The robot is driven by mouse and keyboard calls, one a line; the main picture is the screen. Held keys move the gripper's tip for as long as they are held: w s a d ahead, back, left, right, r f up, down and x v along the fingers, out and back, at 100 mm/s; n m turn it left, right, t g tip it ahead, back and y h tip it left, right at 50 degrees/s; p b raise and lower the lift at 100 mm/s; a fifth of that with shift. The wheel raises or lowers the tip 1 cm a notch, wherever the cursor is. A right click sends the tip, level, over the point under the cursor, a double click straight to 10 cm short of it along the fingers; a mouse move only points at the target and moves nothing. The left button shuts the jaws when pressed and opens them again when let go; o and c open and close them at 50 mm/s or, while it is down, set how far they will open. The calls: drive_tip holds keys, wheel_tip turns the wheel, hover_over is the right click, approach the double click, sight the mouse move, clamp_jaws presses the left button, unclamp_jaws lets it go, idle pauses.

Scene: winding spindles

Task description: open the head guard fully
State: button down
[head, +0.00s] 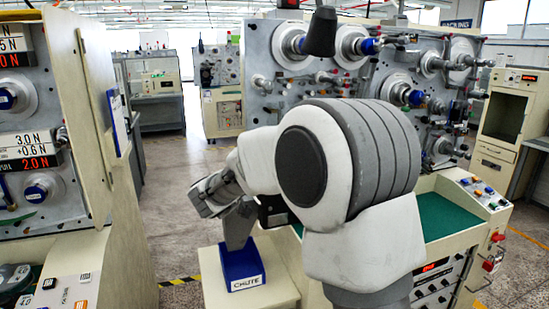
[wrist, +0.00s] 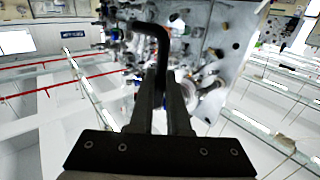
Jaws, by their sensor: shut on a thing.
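In the wrist view my gripper (wrist: 162,82) has its two dark fingers closed around a black bent bar (wrist: 152,30), which looks like a handle. The bar rises from between the fingertips and bends to the left. The guard it may belong to cannot be clearly made out. Behind it is a grey machine panel (wrist: 228,45) with spindles, seen tilted. In the head view the winding machine (head: 285,75) stands behind my arm, with spindles on its grey face. My arm hides part of that machine, and the gripper's hold cannot be made out there.
A blue box marked CHUTE (head: 242,268) sits on a cream stand below my arm. A second machine (head: 125,230) stands close on the left. The green-topped bench (head: 445,218) is at right. Open floor (head: 175,205) lies between the machines.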

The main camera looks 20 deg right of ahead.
drive_tip(key=c, duration=1.2)
unclamp_jaws()
drive_tip(key=shift+w+a+r, duration=0.15)
drive_tip(key=shift+a, duration=0.15)
drive_tip(key=shift+o, duration=0.2)
drive_tip(key=b+v, duration=0.3)
drive_tip(key=v, duration=1.4)
drive_tip(key=shift+s, duration=0.25)
